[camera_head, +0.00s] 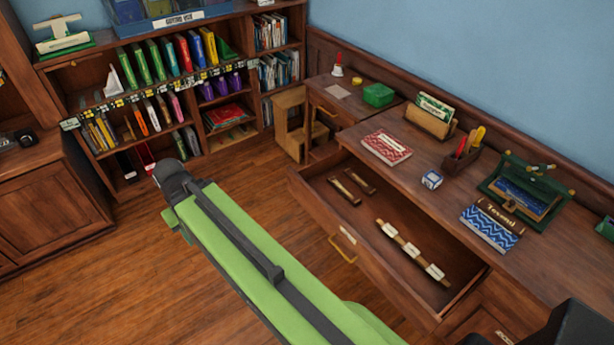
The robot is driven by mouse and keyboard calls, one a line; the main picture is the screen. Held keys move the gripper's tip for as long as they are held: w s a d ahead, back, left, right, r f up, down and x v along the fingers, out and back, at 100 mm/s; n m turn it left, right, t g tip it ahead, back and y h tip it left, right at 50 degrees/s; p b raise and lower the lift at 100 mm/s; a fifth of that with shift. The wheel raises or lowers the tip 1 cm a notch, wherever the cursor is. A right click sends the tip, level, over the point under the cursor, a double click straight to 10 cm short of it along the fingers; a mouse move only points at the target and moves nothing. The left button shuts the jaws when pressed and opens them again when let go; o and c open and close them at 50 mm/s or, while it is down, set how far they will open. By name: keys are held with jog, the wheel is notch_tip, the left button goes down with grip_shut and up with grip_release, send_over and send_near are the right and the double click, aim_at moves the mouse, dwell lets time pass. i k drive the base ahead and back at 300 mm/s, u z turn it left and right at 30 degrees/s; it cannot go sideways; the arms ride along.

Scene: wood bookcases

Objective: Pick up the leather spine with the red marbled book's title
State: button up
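The red marbled book (386,148) lies on the desk top with a pale label on its cover; I cannot read its title. An open drawer below holds two short brown leather-like strips (344,190) and (360,180) near its left end. Farther right in the drawer lies a longer tan strip (400,240) with several pale labels, too small to read. A blue zigzag book (488,231) on the desk has a brown lettered spine (500,213) along its far edge. My green arm crosses the lower middle; my gripper cannot be made out.
The desk also bears a white-and-blue cube (432,180), a pen holder (460,157), a card box (430,118) and a green press-like frame (524,187). The drawer front (350,250) juts over open floor. A full bookcase stands at back left.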

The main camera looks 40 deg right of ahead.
aim_at(344, 192)
jog(key=z, duration=0.1)
jog(key=i, duration=1.55)
jog(key=z, duration=0.65)
jog(key=k, duration=0.85)
jog(key=z, duration=0.2)
jog(key=i, duration=0.9)
jog(key=u, duration=0.05)
